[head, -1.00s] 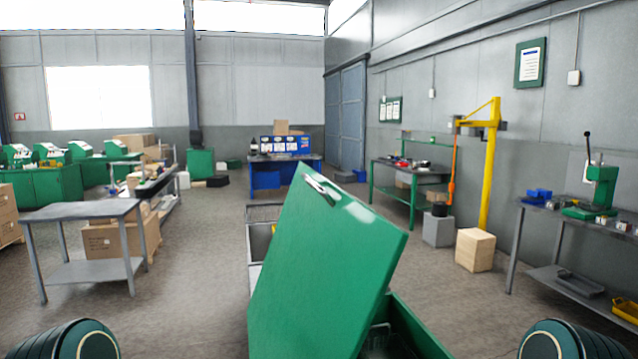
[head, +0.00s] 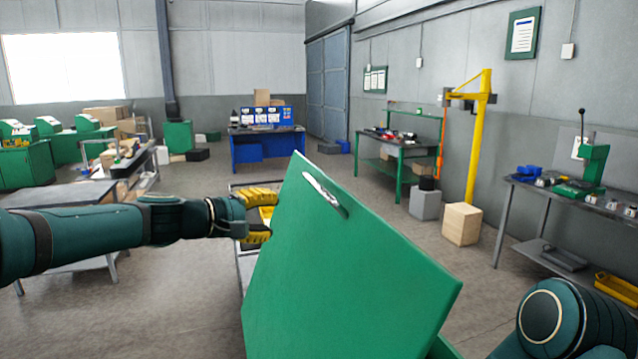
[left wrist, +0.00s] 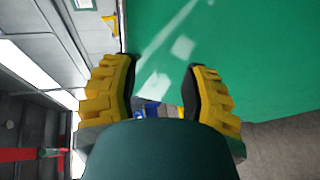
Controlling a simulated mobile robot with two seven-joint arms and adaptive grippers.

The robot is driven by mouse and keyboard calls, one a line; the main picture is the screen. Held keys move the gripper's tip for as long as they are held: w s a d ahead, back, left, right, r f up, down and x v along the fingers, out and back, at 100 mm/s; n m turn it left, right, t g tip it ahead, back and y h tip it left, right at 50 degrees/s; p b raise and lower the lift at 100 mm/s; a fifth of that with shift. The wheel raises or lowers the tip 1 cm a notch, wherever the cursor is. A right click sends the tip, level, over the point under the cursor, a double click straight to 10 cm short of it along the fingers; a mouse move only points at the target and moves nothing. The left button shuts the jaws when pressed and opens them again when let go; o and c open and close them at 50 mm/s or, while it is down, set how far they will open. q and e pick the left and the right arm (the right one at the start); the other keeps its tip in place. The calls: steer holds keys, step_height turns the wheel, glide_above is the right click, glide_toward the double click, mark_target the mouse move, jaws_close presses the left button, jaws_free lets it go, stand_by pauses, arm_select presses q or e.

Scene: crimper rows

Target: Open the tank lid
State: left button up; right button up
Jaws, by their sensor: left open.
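The tank lid (head: 340,260) is a large flat green panel standing raised and tilted in the head view, with a silver handle (head: 322,190) near its upper edge. A small green part of the tank (head: 443,348) shows below its right corner; the rest is hidden. My left gripper (head: 264,216) has yellow fingers, is open and empty, and is at the lid's left edge. I cannot tell whether it touches. In the left wrist view the spread fingers (left wrist: 157,82) face the green lid surface (left wrist: 250,60). My right arm shows at lower right, its gripper out of view.
A grey table (head: 60,195) stands at left behind my left arm. A grey workbench (head: 545,200) with a green press stands at right. A wooden box (head: 462,224) and a yellow post (head: 478,140) are further back. Bare floor lies between lid and workbench.

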arm_select(q)
steer(key=h, duration=0.1)
glide_toward(315, 187)
steer(key=v, duration=0.3)
arm_select(e)
steer(key=shift+w+r, duration=0.2)
steer(key=shift+w, duration=0.05)
steer(key=shift+r, duration=0.1)
arm_select(q)
steer(key=p+x, duration=0.3)
steer(key=x, duration=1.1)
arm_select(e)
step_height(315, 187, up, 3)
steer(key=shift+r, duration=0.1)
arm_select(q)
jaws_close()
